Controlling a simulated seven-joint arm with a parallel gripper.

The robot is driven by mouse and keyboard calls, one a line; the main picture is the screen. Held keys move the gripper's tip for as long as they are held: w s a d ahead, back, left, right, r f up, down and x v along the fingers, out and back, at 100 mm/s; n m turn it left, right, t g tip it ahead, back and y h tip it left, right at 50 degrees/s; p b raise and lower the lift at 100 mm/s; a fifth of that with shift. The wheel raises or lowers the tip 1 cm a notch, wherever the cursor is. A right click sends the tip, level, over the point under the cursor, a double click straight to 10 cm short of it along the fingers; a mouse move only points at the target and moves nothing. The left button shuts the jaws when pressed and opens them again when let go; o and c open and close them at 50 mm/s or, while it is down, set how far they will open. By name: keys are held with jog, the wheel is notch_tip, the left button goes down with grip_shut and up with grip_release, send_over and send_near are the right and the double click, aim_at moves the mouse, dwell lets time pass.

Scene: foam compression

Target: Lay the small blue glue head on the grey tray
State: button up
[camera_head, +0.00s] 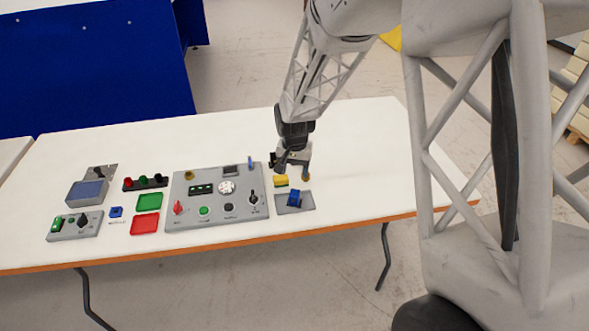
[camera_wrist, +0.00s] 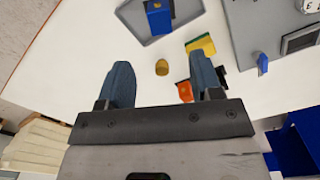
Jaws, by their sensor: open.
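A blue block (camera_head: 294,198) with a small yellow spot lies on the grey tray (camera_head: 306,206) at the right of the equipment. In the wrist view the block (camera_wrist: 158,17) and tray (camera_wrist: 187,12) are at the top edge, beyond my fingertips. A smaller blue piece (camera_head: 250,161) stands by the back right corner of the large grey panel; it also shows in the wrist view (camera_wrist: 263,63). I cannot tell for sure which blue piece is the glue head. My gripper (camera_head: 290,168) is open and empty, behind the tray and apart from both blue pieces.
A small brownish-yellow cylinder (camera_wrist: 162,67) shows between my fingertips. A yellow-and-green block (camera_wrist: 201,45) and an orange piece (camera_wrist: 185,90) are close to the right finger. The large grey panel (camera_head: 180,216) stands left of the tray. The white table (camera_head: 365,150) is clear to the right.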

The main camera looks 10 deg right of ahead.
jog(key=shift+r, duration=0.1)
jog(key=s+d+r+n+t, duration=0.2)
jog(key=s+d+r+n, duration=0.15)
jog(key=s+r, duration=1.8)
jog(key=s+d+r, duration=0.1)
jog(key=s, duration=1.1)
jog(key=shift+s+d+n+t, duration=0.2)
jog(key=shift+s+n+t, duration=0.1)
jog(key=shift+n, duration=0.15)
